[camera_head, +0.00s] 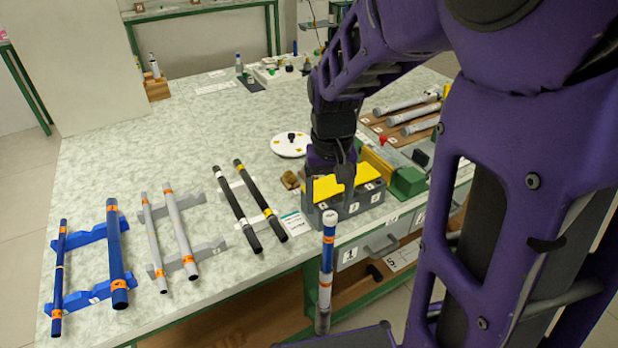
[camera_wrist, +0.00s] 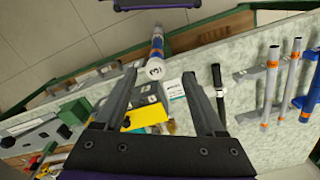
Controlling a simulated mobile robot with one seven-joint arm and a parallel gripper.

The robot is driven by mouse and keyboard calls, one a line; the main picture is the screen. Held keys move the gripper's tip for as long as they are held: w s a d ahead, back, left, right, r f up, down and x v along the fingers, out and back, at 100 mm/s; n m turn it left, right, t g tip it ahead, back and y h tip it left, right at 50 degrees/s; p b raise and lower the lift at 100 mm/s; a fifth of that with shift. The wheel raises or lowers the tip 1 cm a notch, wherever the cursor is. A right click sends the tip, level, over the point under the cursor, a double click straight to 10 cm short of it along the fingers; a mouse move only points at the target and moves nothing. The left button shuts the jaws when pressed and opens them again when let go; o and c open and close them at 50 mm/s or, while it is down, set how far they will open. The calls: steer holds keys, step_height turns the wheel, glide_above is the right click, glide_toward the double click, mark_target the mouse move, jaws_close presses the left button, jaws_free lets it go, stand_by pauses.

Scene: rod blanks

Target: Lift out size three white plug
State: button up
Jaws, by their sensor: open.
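A white plug (camera_head: 330,216) caps the top of an upright rod (camera_head: 326,262) with blue, white and orange bands, just in front of the table's front edge. In the wrist view, the plug (camera_wrist: 154,69) shows as a white disc with a dark mark that looks like a 3. My gripper (camera_wrist: 159,76) is open and empty. In that view the plug lies between its fingertips, but the height gap cannot be told. In the head view, my gripper (camera_head: 335,165) is over the grey numbered box with a yellow top (camera_head: 345,200), behind the plug; its fingertips are partly hidden.
Rods lie on blue (camera_head: 88,238), grey (camera_head: 172,222) and white (camera_head: 238,186) racks at the left. A white disc (camera_head: 291,144) with a black knob is behind the box. Grey rods on a brown board (camera_head: 376,128) and a green tool (camera_head: 408,182) are right. Drawers (camera_head: 366,248) sit under the front edge.

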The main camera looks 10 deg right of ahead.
mark_target(330, 215)
steer(key=shift+w+d+f+b, duration=0.1)
steer(key=shift+d+f+b, duration=0.1)
steer(key=shift+f+b, duration=1.1)
steer(key=shift+w+d+f+b, duration=0.1)
steer(key=shift+d+f+b, duration=0.05)
steer(key=shift+f+b, duration=1.1)
steer(key=shift+f+p, duration=0.1)
steer(key=shift+p, duration=0.2)
steer(key=c, duration=1.1)
step_height(330, 215, up, 10)
steer(key=shift+r+p, duration=0.1)
steer(key=shift+p, duration=1.1)
